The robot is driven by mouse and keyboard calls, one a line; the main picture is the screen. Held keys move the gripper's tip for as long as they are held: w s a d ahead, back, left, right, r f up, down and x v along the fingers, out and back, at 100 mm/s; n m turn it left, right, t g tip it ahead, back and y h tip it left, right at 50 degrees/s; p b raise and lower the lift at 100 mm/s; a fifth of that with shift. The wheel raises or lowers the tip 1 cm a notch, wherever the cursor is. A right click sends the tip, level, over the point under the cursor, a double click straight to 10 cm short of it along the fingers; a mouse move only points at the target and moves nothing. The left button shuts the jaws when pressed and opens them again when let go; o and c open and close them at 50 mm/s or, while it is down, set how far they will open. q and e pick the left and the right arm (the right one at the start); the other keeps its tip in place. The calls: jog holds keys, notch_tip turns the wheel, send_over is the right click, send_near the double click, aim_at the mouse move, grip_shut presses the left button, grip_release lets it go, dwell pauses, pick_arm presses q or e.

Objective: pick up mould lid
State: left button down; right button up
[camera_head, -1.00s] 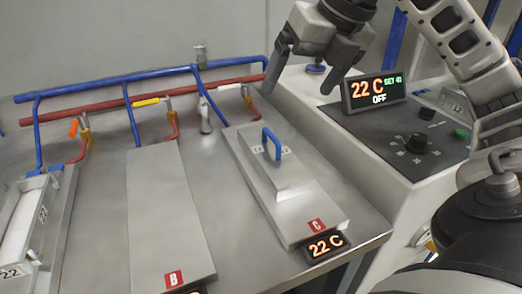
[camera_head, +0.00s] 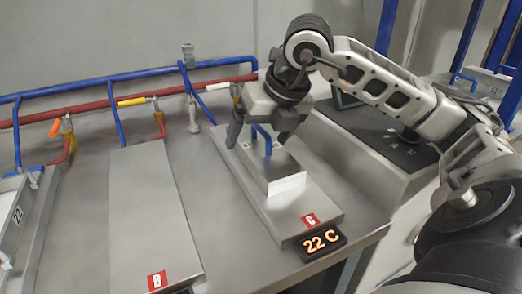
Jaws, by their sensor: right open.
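The mould lid (camera_head: 283,181) is a metal block with a blue handle (camera_head: 262,138) on top. It sits on the metal plate marked C (camera_head: 283,216). My right gripper (camera_head: 259,141) is open above the lid, its two fingers pointing down on either side of the blue handle. I cannot tell whether the fingers touch the lid or handle. The gripper body hides the far part of the lid. My left gripper is not in view.
A plate marked B (camera_head: 150,220) lies left of plate C. Blue (camera_head: 100,84) and red pipes with valves run along the back. A 22 C display (camera_head: 321,241) stands at the table's front right. The control panel (camera_head: 385,140) is partly hidden behind my right arm.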

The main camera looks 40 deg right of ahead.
aim_at(263, 157)
jog(key=shift+f, duration=0.1)
jog(key=shift+c, duration=0.3)
jog(key=c, duration=1.3)
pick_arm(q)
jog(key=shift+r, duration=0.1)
pick_arm(e)
jog(key=shift+o, duration=0.2)
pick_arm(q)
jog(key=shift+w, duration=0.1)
pick_arm(e)
jog(key=shift+w, duration=0.1)
jog(key=shift+r, duration=0.75)
jog(key=r, duration=0.1)
jog(key=r+p, duration=0.1)
jog(key=r, duration=0.1)
jog(key=shift+s+a+p, duration=0.2)
jog(key=shift+p, duration=0.1)
pick_arm(q)
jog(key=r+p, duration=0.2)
jog(key=p, duration=0.1)
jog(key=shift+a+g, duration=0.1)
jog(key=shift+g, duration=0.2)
pick_arm(e)
jog(key=s+a+r, duration=0.8)
jog(key=s, duration=0.2)
jog(key=shift+s+r, duration=0.3)
jog(key=shift+s, duration=0.1)
